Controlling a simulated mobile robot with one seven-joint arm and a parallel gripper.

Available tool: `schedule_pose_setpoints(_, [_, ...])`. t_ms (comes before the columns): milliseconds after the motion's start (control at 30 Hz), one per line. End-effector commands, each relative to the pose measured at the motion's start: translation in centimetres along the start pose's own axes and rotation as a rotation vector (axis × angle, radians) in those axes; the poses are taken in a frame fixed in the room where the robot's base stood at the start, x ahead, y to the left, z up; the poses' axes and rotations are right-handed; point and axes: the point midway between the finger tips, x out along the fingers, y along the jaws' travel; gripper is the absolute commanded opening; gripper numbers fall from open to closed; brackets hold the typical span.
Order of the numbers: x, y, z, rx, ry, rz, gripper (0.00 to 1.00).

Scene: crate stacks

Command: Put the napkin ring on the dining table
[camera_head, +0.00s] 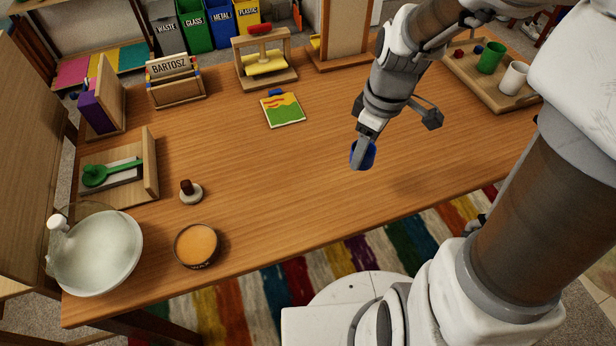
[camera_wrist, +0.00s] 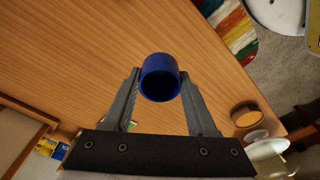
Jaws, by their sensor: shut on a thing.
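The blue napkin ring (camera_head: 369,154) is between the fingers of my gripper (camera_head: 362,150), over the right-hand part of the wooden dining table (camera_head: 290,190). In the wrist view the napkin ring (camera_wrist: 160,78) shows as a short blue tube with its open end facing the camera, between the tips of my gripper's fingers (camera_wrist: 160,85). My gripper is shut on it. In the head view the fingers partly cover the ring. It seems to be held above the tabletop, but the exact gap cannot be told.
A tray (camera_head: 455,75) with green and white cups stands at the back right. A colourful booklet (camera_head: 283,110) lies mid-table. A glass bowl (camera_head: 100,255), an orange-topped round dish (camera_head: 197,245) and a knobbed weight (camera_head: 190,192) are at the front left. The table's middle is clear.

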Motion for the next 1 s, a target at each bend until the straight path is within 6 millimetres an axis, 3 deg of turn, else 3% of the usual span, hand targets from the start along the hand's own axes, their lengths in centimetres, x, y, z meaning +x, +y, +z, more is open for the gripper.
schedule_pose_setpoints(200, [0.1,-2.5,1.6,-0.243,0.013,-0.022,0.01])
schedule_pose_setpoints(433, [0.7,-3.4,1.6,-0.340,0.019,-0.032,0.01])
schedule_pose_setpoints(800, [6.4,-4.4,-5.7,-0.344,0.019,-0.034,0.01])
schedule_pose_setpoints(1000, [8.1,-4.7,-8.3,-0.340,0.019,-0.031,0.01])
